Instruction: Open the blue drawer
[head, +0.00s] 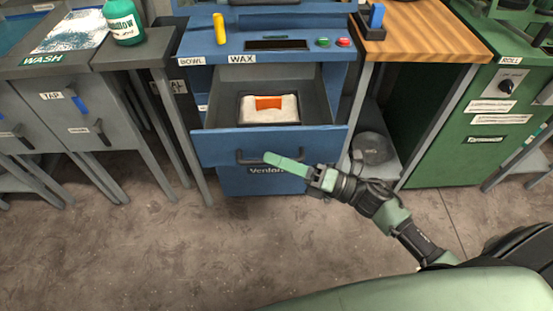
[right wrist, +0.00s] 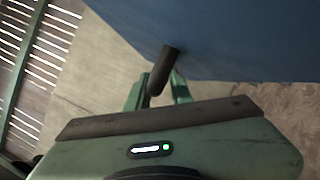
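The blue drawer (head: 222,146) is pulled well out of the blue cabinet (head: 198,44) below the WAX label in the head view. The dark drawer handle (head: 246,160) runs across the drawer front. My right gripper (head: 283,163) is at this handle, partly covering it. In the right wrist view the handle (right wrist: 162,72) lies between the two green fingers, which close in on it from both sides. My left gripper is not in view.
A grey wash bench (head: 75,62) with a green bottle (head: 123,22) stands left. A wooden-topped table (head: 430,35) and a green cabinet (head: 455,130) stand right. A dark round object (head: 372,148) sits on a low shelf. The floor in front is clear.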

